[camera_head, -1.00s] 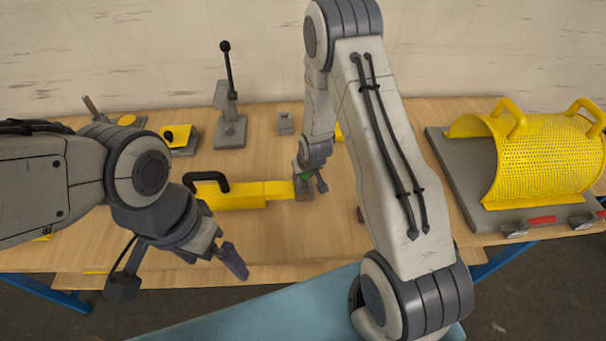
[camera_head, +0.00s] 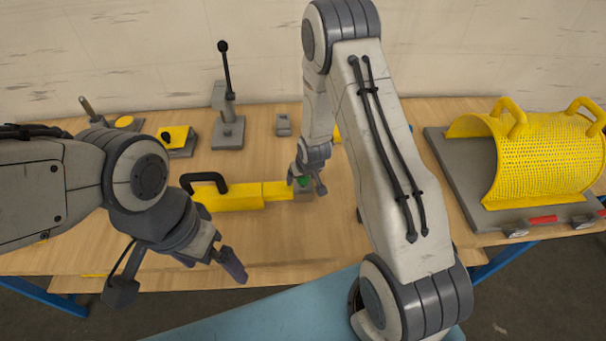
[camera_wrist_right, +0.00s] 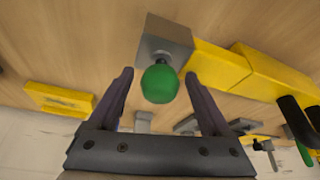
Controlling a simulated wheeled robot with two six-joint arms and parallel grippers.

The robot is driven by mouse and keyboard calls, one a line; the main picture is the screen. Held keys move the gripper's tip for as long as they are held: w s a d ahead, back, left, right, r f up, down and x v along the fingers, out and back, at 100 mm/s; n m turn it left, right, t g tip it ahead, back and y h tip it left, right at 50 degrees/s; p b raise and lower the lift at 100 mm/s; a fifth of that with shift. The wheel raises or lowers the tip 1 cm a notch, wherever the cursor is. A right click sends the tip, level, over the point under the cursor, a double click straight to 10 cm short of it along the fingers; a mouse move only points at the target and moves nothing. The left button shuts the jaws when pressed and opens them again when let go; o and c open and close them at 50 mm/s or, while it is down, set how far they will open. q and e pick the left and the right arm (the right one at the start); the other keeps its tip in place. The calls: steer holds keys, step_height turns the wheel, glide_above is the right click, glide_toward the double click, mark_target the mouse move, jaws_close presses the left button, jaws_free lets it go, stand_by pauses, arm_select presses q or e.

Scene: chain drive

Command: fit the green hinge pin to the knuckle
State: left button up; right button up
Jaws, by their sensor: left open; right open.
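The green hinge pin (camera_wrist_right: 160,83) has a round green head and a short dark shank. The shank meets the face of a grey block (camera_wrist_right: 165,38), which looks like the knuckle, at the end of a yellow bar; how deep it sits I cannot tell. In the head view the green head (camera_head: 304,181) is partly hidden by my right gripper (camera_head: 306,186). In the wrist view my right gripper (camera_wrist_right: 160,88) is open, with its fingers apart on either side of the green head. My left gripper (camera_head: 180,280) is open and empty at the table's front edge.
The yellow bar (camera_head: 235,197) has a black handle (camera_head: 205,178). A lever stand (camera_head: 228,130) and a small grey block (camera_head: 283,125) stand behind. A yellow mesh guard (camera_head: 548,150) on a grey plate is at the right. The wooden table is clear in front of the bar.

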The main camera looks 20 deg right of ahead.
steer(key=b+v, duration=0.1)
steer(key=v, duration=0.9)
steer(key=shift+s, duration=0.1)
steer(key=s+a+r+n+g, duration=0.2)
steer(key=s+a+r+n, duration=0.1)
steer(key=s+a+r, duration=0.75)
steer(key=s+a+r+n+g, duration=0.1)
steer(key=s+a+r+n, duration=0.1)
steer(key=s, duration=0.5)
steer(key=s+a+r+n+g+y, duration=0.1)
steer(key=s+a+r+n, duration=0.1)
steer(key=s, duration=0.6)
steer(key=shift+s+a+r, duration=0.3)
steer(key=shift+a+r, duration=0.05)
steer(key=shift+a, duration=0.35)
